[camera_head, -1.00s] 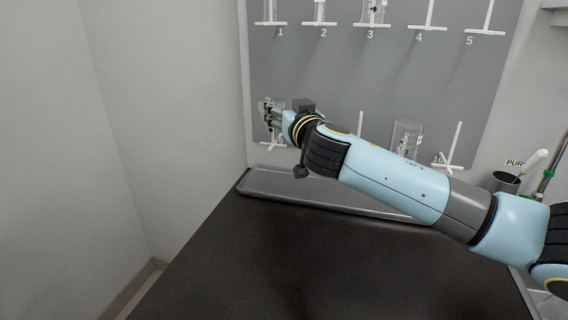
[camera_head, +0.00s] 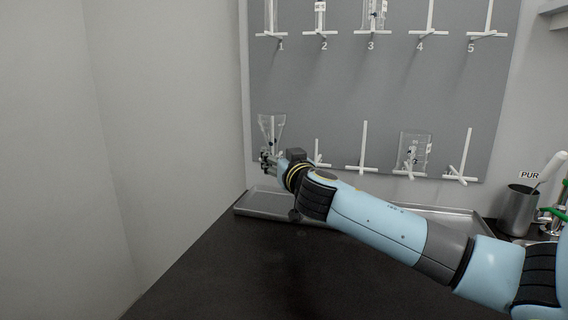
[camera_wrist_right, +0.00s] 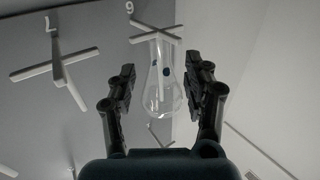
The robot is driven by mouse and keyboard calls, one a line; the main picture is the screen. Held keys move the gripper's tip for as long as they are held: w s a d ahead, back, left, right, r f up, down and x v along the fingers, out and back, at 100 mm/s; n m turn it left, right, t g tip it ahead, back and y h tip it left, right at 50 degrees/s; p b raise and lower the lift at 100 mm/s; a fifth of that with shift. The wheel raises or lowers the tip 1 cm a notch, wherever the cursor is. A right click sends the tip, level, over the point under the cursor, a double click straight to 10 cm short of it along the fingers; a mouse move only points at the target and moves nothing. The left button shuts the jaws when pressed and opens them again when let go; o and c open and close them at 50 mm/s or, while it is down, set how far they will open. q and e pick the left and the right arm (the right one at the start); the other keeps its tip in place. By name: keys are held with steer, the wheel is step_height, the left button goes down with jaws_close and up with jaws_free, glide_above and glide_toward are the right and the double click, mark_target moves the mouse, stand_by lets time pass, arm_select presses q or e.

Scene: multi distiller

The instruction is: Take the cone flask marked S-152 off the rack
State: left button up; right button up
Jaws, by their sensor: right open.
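A clear glass cone flask (camera_head: 271,126) hangs upside down on the lower-left peg of the rack (camera_head: 350,90), wide end up. In the right wrist view the flask (camera_wrist_right: 163,88) has a dark blue spot, and its peg bears a number that reads as an inverted 6. Its marking is not legible. My right gripper (camera_head: 266,161) is open at the flask's lower part in the head view. In the wrist view its fingers (camera_wrist_right: 163,92) stand on either side of the flask, with visible gaps. My left gripper is not in view.
A bare peg (camera_wrist_right: 58,68) is beside the flask's peg. A glass beaker (camera_head: 414,148) hangs farther right, and glassware hangs on the upper row. A grey tray (camera_head: 262,203) lies below the rack. A metal cup (camera_head: 517,210) stands at right. The left wall (camera_head: 170,130) is close.

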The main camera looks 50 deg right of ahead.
mark_target(275, 152)
steer(key=b+x, duration=0.1)
steer(key=x, duration=0.3)
steer(key=shift+w+d+f, duration=0.15)
steer(key=shift+w, duration=0.05)
steer(key=shift+b+x, duration=0.4)
steer(key=shift+x, duration=0.7)
jaws_close()
step_height(275, 152, up, 13)
steer(key=p, duration=1)
steer(key=shift+r, duration=0.25)
